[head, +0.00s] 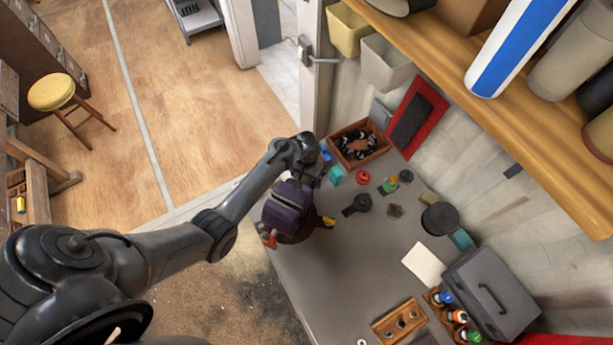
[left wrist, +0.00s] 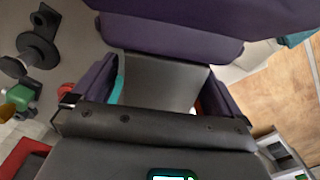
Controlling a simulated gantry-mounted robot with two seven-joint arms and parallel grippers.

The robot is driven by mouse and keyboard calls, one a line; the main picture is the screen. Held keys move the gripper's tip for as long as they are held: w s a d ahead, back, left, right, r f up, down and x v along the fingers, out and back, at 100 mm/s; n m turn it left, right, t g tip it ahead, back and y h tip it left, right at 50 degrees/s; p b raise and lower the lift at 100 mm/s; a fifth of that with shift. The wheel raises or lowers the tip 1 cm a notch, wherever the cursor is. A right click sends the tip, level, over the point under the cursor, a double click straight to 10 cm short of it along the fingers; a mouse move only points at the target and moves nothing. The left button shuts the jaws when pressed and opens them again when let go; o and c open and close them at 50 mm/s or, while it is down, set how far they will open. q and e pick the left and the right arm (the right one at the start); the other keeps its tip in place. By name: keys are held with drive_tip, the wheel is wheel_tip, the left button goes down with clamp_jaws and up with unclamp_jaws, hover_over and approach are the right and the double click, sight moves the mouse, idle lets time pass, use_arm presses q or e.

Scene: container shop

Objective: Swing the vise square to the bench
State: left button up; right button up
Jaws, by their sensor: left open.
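The purple vise (head: 288,207) stands at the near left edge of the grey bench (head: 345,270). Its jaws lie across the picture, and its exact angle to the bench edge is hard to judge. My left gripper (head: 315,173) is just beyond the vise at its upper right, partly hidden by its own wrist. In the left wrist view a broad purple part of the vise (left wrist: 170,35) crosses the top. My right gripper is not in view.
A wooden bin (head: 358,145) of dark parts stands at the bench's far end. Small items, including a red one (head: 363,177) and a black one (head: 360,203), lie beside the vise. A grey toolbox (head: 490,292) stands at the right. A wooden shelf (head: 500,95) overhangs the right.

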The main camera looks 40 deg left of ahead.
use_arm(q)
drive_tip(key=shift+f, duration=0.45)
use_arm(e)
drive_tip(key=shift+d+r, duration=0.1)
